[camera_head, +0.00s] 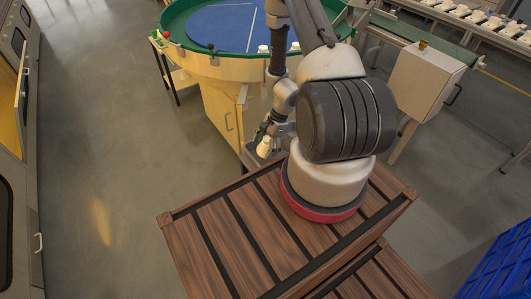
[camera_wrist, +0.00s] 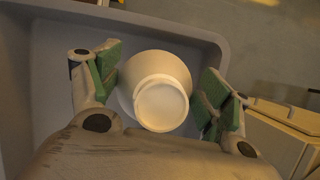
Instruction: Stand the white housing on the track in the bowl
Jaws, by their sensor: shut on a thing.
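My gripper (camera_wrist: 158,86) is shut on a white housing (camera_wrist: 160,95), with green pads on both sides of it. In the wrist view the housing's round end faces the camera, and a grey bin (camera_wrist: 45,75) lies behind it. In the head view the held housing (camera_head: 264,147) is low beside the bowl's cabinet, above or within the grey bin (camera_head: 247,157); I cannot tell which. The large round bowl (camera_head: 225,62) has a green rim and a blue middle, and my arm hides part of it. A small white piece (camera_head: 263,49) stands at its near edge.
A grey box on a stand (camera_head: 425,80) and a conveyor with white parts (camera_head: 480,20) are at right. A blue crate (camera_head: 500,270) is at lower right. The left floor is clear.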

